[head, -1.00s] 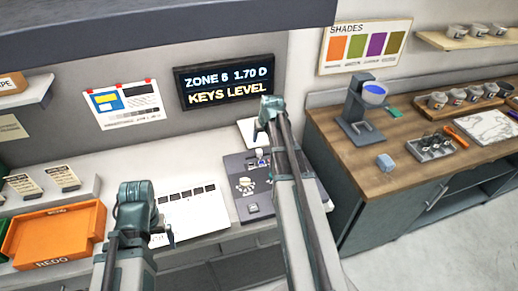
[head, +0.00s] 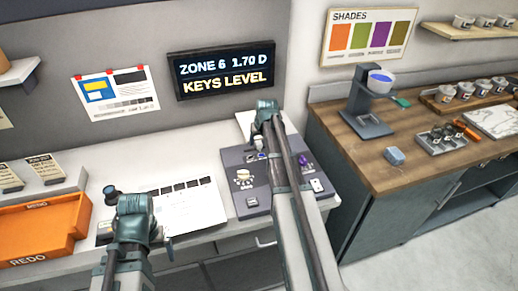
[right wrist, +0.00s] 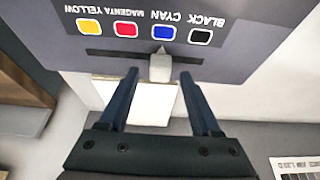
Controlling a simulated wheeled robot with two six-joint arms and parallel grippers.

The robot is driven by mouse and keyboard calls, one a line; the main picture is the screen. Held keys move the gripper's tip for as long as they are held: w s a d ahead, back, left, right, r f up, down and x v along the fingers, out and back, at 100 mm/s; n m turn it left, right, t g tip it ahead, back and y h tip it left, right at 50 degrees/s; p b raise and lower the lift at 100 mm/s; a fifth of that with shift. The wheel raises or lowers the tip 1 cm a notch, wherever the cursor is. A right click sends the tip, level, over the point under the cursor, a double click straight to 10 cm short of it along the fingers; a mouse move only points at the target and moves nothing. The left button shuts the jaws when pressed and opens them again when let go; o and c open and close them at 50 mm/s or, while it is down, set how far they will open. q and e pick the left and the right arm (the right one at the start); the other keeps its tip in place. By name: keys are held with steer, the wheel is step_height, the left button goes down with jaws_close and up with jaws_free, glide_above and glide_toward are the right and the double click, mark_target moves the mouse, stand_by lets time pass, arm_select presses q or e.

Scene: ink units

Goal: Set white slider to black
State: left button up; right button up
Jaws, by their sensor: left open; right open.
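The white slider (right wrist: 160,67) sits in a dark slot in the right wrist view, where the panel is upside down. Its pointed end is at the blue CYAN patch (right wrist: 164,33). The black BLACK patch (right wrist: 200,35) is to its right; the magenta and yellow patches are to its left. My right gripper (right wrist: 160,78) is open, its fingertips on either side of the slider with gaps. In the head view, my right gripper (head: 264,118) is over the far part of the dark ink unit (head: 236,158). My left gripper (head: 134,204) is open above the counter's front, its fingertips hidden.
A sign (head: 225,72) reads ZONE 6 1.70 D, KEYS LEVEL. A white sheet (head: 185,212) with dark patches lies left of the unit. An orange REDO tray (head: 40,235) is at the left. A wooden counter (head: 405,165) with a grey stand is at the right.

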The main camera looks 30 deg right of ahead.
steer(key=shift+w+f, duration=0.2)
steer(key=shift+f, duration=0.35)
steer(key=shift+c, duration=0.2)
jaws_close()
stand_by(0.9)
